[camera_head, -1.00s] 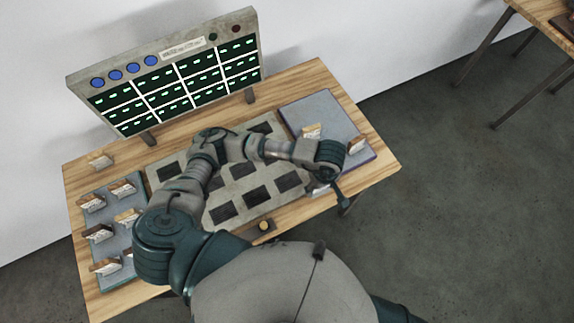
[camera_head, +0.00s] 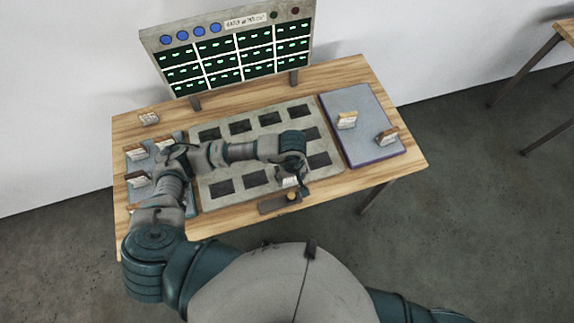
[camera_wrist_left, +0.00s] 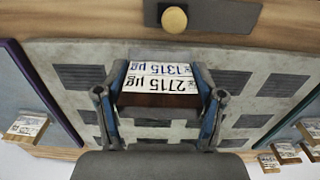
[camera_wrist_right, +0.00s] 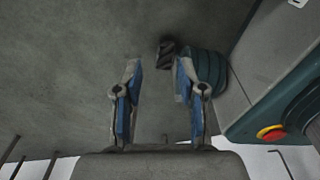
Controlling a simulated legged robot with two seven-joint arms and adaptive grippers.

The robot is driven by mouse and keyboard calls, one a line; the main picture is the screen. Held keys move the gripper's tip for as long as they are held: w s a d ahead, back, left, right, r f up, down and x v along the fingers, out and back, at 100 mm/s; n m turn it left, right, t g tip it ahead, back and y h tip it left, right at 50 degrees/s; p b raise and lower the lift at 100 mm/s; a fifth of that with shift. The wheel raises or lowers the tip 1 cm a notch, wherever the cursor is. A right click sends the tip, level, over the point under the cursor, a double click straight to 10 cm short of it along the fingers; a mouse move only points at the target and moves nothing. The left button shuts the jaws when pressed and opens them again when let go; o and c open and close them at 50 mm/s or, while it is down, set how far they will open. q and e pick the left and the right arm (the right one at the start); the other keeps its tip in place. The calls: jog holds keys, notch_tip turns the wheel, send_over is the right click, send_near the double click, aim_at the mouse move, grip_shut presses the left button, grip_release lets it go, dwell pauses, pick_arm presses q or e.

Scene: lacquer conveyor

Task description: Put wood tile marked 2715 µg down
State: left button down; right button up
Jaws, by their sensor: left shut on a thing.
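A wood tile (camera_wrist_left: 152,98) with a white label is held in my left gripper (camera_wrist_left: 160,100). The label reads 2715 µg in black and 1315 µg in blue, upside down in the left wrist view. In the head view the tile (camera_head: 288,182) hangs under my left gripper (camera_head: 290,172), over the front edge of the grey plate (camera_head: 235,207). I cannot tell whether it touches the plate. The plate has several dark rectangular recesses. My right gripper (camera_wrist_right: 158,95) is open and empty, in the right wrist view over bare floor; it is outside the head view.
A blue-grey pad (camera_head: 362,125) at the right holds two tiles (camera_head: 347,120). Another pad with several tiles (camera_head: 138,180) lies at the left, partly behind my arm. A display board (camera_head: 235,55) stands at the back. A yellow button (camera_head: 292,196) sits at the front.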

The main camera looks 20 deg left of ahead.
pick_arm(q)
jog(key=w+a, duration=0.2)
jog(key=w, duration=0.1)
jog(key=w+a, duration=0.1)
jog(key=w, duration=0.1)
jog(key=shift+w+f, duration=0.1)
jog(key=shift+f, duration=0.2)
notch_tip(320, 180, down, 3)
jog(key=shift+d+r+p, duration=0.1)
jog(key=shift+p, duration=0.45)
jog(key=shift+f, duration=0.3)
jog(key=shift+d, duration=0.15)
pick_arm(e)
jog(key=shift+s+r, duration=0.5)
pick_arm(q)
jog(key=shift+f, duration=0.1)
pick_arm(e)
jog(key=shift+f, duration=0.1)
pick_arm(q)
jog(key=c, duration=0.6)
grip_release()
jog(key=shift+f, duration=0.1)
jog(key=o, duration=0.5)
jog(key=shift+c, duration=0.2)
pick_arm(e)
jog(key=shift+w+a, duration=0.1)
jog(key=shift+w, duration=0.05)
pick_arm(q)
jog(key=shift+a, duration=0.2)
